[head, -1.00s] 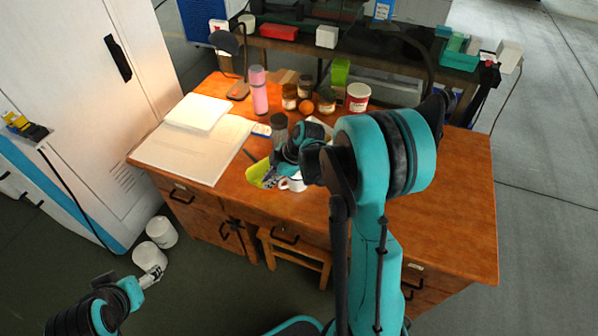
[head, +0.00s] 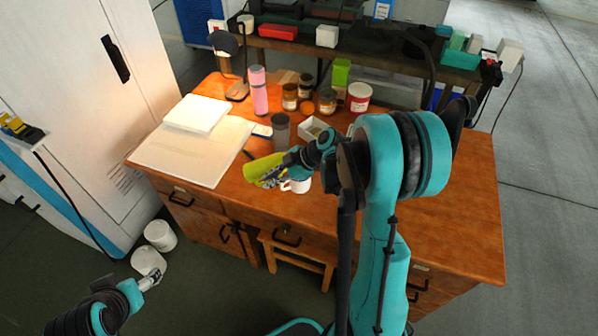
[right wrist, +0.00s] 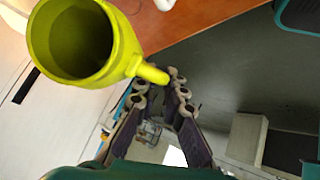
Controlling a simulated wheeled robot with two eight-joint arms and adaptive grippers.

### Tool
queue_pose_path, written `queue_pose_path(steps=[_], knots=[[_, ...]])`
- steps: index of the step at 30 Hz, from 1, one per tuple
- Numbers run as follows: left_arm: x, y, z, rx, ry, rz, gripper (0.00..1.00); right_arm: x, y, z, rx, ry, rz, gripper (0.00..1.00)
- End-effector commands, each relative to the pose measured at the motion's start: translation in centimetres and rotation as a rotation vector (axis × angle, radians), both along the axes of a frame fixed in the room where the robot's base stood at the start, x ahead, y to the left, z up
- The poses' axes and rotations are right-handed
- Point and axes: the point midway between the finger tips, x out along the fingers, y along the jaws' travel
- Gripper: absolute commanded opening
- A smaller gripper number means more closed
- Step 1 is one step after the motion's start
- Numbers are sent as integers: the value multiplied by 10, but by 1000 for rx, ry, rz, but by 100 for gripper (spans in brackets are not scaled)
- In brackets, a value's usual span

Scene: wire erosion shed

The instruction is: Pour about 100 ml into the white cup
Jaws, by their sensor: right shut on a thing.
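The white cup (head: 299,186) stands upright on the wooden desk near its front edge, partly hidden by my right gripper. A yellow-green jug (head: 262,170) is just left of the cup in the head view, tilted. In the right wrist view the jug (right wrist: 122,52) shows its round mouth and stub handle; I cannot tell how much liquid is inside. My right gripper (right wrist: 176,82) is shut on that handle; in the head view the gripper (head: 285,168) is above and beside the cup. My left gripper (head: 150,281) is low at the left, away from the desk; its jaws are unclear.
A grey tumbler (head: 280,132), a white box (head: 313,128), a pink bottle (head: 258,92) and several jars stand behind the jug. Papers (head: 190,150) lie on the left of the desk (head: 455,200). The desk's right side looks clear.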

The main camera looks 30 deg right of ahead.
Motion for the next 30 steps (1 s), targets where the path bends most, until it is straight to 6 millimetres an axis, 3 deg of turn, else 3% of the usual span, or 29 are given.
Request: queue_pose_path(steps=[14,30], knots=[[0,0,-6,0,0,0,72,-7,-3,7,76,-52,6,0],[0,0,-9,0,0,0,72,-1,4,8,95,-76,13,0]])
